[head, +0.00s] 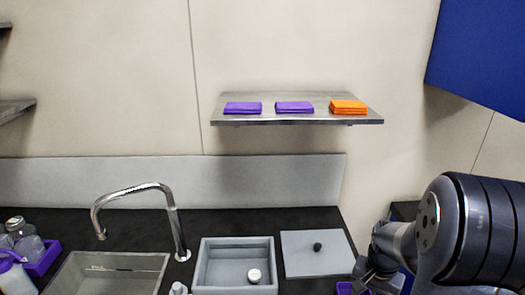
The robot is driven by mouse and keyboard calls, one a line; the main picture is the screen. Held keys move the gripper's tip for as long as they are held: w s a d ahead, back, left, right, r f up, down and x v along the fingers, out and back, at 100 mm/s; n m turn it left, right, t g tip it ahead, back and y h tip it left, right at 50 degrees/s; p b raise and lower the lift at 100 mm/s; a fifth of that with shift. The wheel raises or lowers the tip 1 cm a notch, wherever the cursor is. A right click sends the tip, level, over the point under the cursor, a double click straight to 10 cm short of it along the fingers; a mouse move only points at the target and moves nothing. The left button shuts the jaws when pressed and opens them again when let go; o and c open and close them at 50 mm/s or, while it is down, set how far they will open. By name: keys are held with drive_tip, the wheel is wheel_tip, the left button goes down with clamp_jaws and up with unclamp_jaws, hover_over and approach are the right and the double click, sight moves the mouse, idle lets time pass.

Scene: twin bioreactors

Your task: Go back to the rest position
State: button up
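My arm comes in at the lower right of the head view. My gripper (372,280) is at the bottom edge, partly cut off, just right of the grey lid. A bit of something purple shows beside it at the bottom edge. The fingertips are not clear, so I cannot tell whether they are open or whether they hold the purple thing.
A steel shelf (225,121) holds two purple cloths (243,108) and an orange one (348,107). Below are a sink (70,275) with a tap (170,215), an open grey box (235,243) and a lid (310,262). Bottles (28,245) stand left. A blue cabinet (485,50) hangs upper right.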

drive_tip(key=shift+r+p, duration=0.65)
drive_tip(key=shift+r, duration=0.55)
drive_tip(key=shift+f, duration=0.1)
